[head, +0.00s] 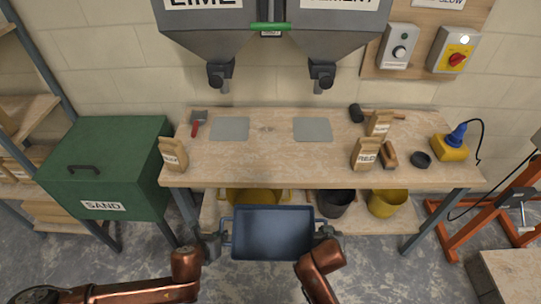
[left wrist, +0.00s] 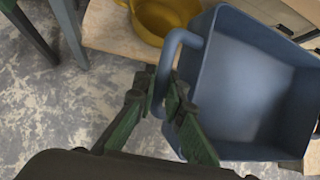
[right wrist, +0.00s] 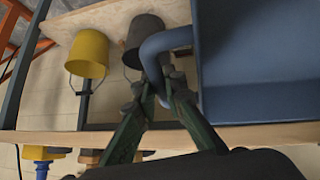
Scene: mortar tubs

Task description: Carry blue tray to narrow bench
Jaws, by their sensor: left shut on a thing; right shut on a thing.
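The blue tray (head: 272,232) is empty and hangs in front of the long wooden bench (head: 265,160), below the height of its top. My left gripper (head: 212,243) is shut on the tray's left handle; the left wrist view shows the fingers (left wrist: 165,95) around the blue bar. My right gripper (head: 326,233) is shut on the handle at the tray's right side, which also shows in the right wrist view (right wrist: 165,42). The tray looks roughly level. I cannot tell which bench is the narrow one; a pale wooden surface (head: 515,272) shows at the bottom right.
The bench holds paper bags (head: 365,154), grey plates (head: 229,129) and a yellow-blue tool (head: 452,146). Yellow (head: 387,203) and dark (head: 334,203) buckets stand on its lower shelf. A green sand bin (head: 105,165) is left, an orange stand (head: 490,215) right.

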